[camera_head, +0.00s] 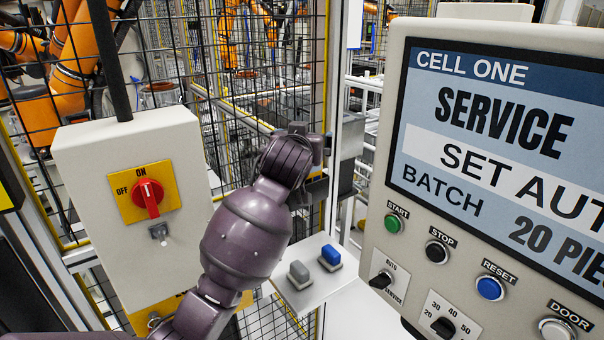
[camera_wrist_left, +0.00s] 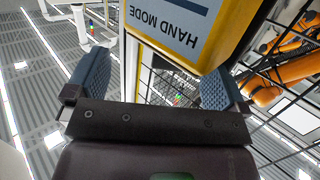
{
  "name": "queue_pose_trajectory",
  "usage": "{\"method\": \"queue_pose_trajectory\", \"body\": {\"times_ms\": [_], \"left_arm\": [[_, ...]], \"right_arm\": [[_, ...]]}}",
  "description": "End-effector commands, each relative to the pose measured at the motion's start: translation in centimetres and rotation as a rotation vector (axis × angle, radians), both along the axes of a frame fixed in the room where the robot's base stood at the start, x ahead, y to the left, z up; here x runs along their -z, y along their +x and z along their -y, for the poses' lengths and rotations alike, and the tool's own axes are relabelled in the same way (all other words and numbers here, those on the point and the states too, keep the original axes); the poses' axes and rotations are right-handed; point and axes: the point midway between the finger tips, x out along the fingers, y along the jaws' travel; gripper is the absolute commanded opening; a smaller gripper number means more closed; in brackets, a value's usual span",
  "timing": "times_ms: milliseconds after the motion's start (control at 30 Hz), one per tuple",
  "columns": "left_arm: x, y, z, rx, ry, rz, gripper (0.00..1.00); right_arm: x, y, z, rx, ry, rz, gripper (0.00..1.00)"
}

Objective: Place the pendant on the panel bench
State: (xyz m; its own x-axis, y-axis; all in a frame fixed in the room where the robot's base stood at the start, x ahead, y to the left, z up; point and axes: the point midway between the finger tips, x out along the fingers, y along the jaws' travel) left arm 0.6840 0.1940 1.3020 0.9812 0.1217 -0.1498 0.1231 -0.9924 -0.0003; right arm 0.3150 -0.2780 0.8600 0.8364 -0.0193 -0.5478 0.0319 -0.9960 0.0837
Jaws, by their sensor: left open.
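My left gripper (camera_wrist_left: 152,82) is open, its two blue ridged finger pads wide apart in the left wrist view. A yellow-edged panel reading HAND MODE (camera_wrist_left: 185,40) shows upside down beyond and between the fingers, apparently without contact; it may be the pendant, but I cannot be sure. In the head view, my left gripper (camera_head: 308,190) is mostly hidden behind my own wrist, in front of the mesh fence. No pendant is clearly identifiable there. A small white ledge (camera_head: 318,288) below the wrist carries a grey block and a blue block; whether it is the panel bench is unclear.
A large control panel (camera_head: 375,245) with a SERVICE screen and buttons fills the right. A pale switch box (camera_head: 90,200) with a red rotary switch (camera_head: 147,195) stands at left. Black mesh fencing (camera_head: 180,55) with orange robot arms behind it closes the back.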

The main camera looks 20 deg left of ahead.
Motion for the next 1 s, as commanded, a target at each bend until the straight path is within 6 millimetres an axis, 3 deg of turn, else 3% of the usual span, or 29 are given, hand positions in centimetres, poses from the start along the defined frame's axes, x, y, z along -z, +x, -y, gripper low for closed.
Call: {"method": "queue_pose_trajectory", "body": {"times_ms": [133,433,1000], "left_arm": [[0.19,1.26,-0.16,0.0,0.001,-0.001,1.0],[0.31,1.5,-0.19,0.001,-0.001,0.0,1.0],[0.54,1.49,-0.15,0.001,-0.001,-0.006,0.13]], "right_arm": [[0.08,-0.26,0.04,0.001,0.0,-0.009,0.61],[0.07,-0.27,0.04,0.001,0.001,-0.008,0.61],[-0.14,-0.19,0.0,0.001,0.001,-0.003,0.61]]}}
